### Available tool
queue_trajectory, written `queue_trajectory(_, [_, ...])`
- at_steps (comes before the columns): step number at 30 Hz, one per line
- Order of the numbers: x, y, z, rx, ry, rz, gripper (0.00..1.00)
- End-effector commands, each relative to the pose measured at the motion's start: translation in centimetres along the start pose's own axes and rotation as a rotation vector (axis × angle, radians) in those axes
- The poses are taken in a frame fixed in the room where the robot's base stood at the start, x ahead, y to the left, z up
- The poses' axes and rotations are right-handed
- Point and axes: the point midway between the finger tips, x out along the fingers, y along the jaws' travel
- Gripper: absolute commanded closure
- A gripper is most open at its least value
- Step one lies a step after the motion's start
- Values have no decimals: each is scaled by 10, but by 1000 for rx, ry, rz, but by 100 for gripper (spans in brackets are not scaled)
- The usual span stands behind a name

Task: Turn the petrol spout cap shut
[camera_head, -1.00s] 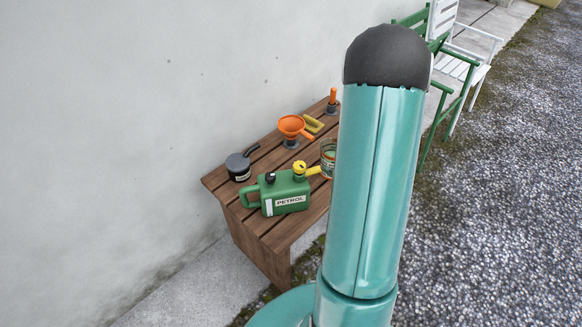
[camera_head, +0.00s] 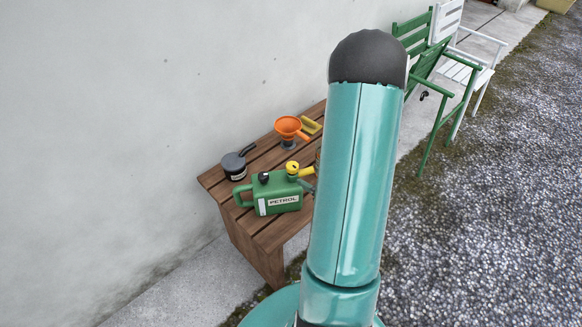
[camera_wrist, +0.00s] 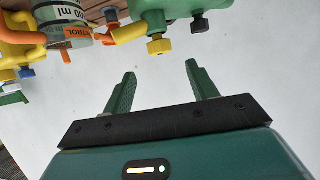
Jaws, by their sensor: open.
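The green petrol can (camera_head: 278,194) stands on the wooden bench, with a black cap (camera_head: 264,177) and a yellow cap (camera_head: 292,168) on top. A yellow spout (camera_head: 307,171) points right beside the yellow cap. In the wrist view the can (camera_wrist: 165,12) appears upside down at the top. Its yellow cap (camera_wrist: 160,46) hangs toward my gripper (camera_wrist: 160,70), with the black cap (camera_wrist: 200,24) to the right and the spout (camera_wrist: 129,32) to the left. My gripper is open and empty; the yellow cap shows beyond the gap between its fingertips, apparently apart from them.
The bench (camera_head: 215,184) stands against a pale wall.

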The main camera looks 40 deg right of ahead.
Motion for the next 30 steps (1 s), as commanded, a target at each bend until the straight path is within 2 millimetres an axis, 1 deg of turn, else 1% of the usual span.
queue_trajectory(1, [11, -1, 1, -1, -1, -4, 42])
queue_trajectory(9, [65, 0, 0, -2, 0, -4, 42])
queue_trajectory(12, [83, -1, 0, -2, -1, -4, 42])
queue_trajectory(15, [97, 0, 0, -2, 0, -4, 42])
queue_trajectory(18, [106, 0, 0, -2, -1, -4, 42])
queue_trajectory(21, [110, 0, 0, -2, -1, -3, 42])
queue_trajectory(28, [111, 0, 0, -1, -1, -3, 42])
queue_trajectory(29, [111, 0, 0, -1, -1, -3, 46])
queue_trajectory(30, [111, 0, 0, -1, -1, -3, 54])
